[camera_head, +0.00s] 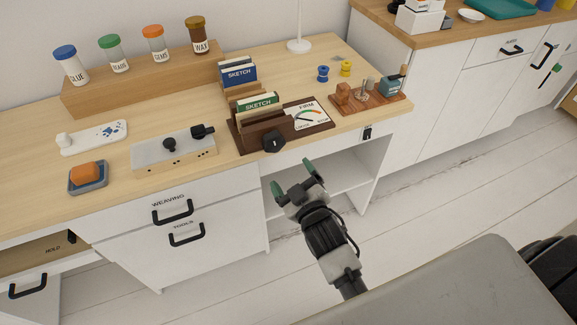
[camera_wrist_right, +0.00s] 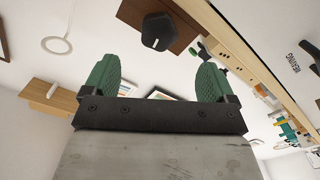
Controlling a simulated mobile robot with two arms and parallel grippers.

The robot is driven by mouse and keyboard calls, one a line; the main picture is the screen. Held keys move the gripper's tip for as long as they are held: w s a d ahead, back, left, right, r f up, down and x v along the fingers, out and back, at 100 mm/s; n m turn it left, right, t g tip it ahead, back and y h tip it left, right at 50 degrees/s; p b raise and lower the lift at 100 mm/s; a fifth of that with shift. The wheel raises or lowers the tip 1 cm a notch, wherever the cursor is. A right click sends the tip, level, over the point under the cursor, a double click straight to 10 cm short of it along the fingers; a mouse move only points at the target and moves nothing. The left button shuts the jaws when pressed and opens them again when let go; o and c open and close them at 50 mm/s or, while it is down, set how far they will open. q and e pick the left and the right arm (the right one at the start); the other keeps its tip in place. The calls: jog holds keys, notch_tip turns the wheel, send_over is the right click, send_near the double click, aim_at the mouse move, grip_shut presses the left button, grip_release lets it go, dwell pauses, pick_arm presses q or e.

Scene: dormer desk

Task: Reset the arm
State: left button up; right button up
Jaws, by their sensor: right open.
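My right gripper (camera_head: 292,177) has green fingertips and is open and empty. It is in front of the desk, near the open space under the desktop (camera_head: 335,105). The right wrist view shows its two green fingers (camera_wrist_right: 158,80) spread apart with nothing between them. A black knob (camera_wrist_right: 158,31) on the desk's wooden holder shows beyond them in that view. My left gripper is in neither view.
The desk carries a wooden holder (camera_head: 246,141) with sketch books, a metal box (camera_head: 172,155) with black knobs, and an orange block (camera_head: 86,173) in a blue tray. Labelled jars stand on a shelf (camera_head: 140,82) at the back. A drawer (camera_head: 45,258) at lower left stands open.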

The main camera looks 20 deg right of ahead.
jog(key=s+f+m+g+p, duration=0.15)
jog(key=s+f+g, duration=0.45)
jog(key=f, duration=0.8)
jog(key=s+f+g+p, duration=0.3)
jog(key=s+f, duration=0.5)
jog(key=f, duration=0.5)
jog(key=s+d+f+g+p, duration=0.1)
jog(key=s+d+f+g, duration=0.1)
jog(key=s, duration=0.6)
jog(key=s+d+f+m+g+p, duration=0.1)
jog(key=s+d+f+g, duration=0.1)
jog(key=s+f, duration=0.3)
jog(key=s+d+f+m+g+p, duration=0.1)
jog(key=s+f+g, duration=0.3)
jog(key=s, duration=0.9)
jog(key=shift+s+d+h, duration=0.15)
jog(key=shift+d+h, duration=0.15)
jog(key=shift+d, duration=0.1)
jog(key=shift+m, duration=0.25)
